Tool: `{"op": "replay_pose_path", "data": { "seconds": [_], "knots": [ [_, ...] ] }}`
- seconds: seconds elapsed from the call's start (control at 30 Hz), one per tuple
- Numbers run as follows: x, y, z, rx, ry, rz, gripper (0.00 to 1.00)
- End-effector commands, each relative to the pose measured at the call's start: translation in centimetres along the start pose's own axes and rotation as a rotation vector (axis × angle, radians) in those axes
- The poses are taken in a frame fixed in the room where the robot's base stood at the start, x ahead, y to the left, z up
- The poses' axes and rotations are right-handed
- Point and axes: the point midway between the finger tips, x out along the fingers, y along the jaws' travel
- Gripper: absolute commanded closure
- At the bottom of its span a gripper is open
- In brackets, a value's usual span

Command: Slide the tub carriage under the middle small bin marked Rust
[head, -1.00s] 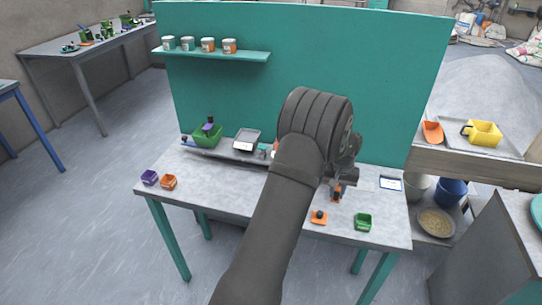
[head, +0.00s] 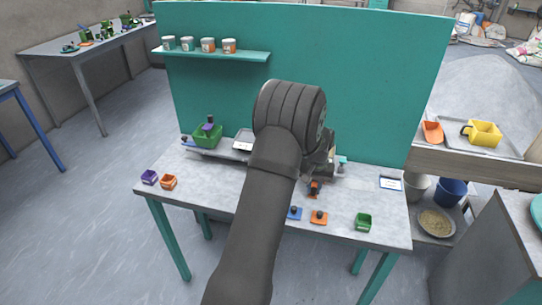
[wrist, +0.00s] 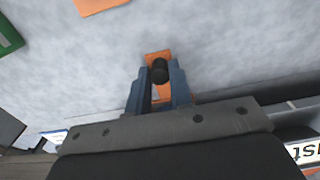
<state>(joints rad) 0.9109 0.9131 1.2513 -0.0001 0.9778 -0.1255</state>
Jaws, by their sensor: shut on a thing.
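My gripper (wrist: 160,92) is shut on a black knob (wrist: 159,70) on a narrow orange piece (wrist: 155,58). The tub carriage and the small bins are mostly hidden behind my arm. A white label (wrist: 305,150), partly cut off and upside down with the letters "st", shows at the lower right of the wrist view.
A larger green bin (head: 207,142) stands at the back left. A white card (head: 390,184) lies right.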

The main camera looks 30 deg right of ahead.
Motion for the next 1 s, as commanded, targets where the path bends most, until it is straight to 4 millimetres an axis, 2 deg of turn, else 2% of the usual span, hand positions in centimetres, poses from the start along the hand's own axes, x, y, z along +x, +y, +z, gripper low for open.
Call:
{"op": "replay_pose_path", "data": {
  "seconds": [1.0],
  "knots": [
    [-0.2,-8.3,-0.1,-0.001,0.005,0.000,1.00]
  ]
}}
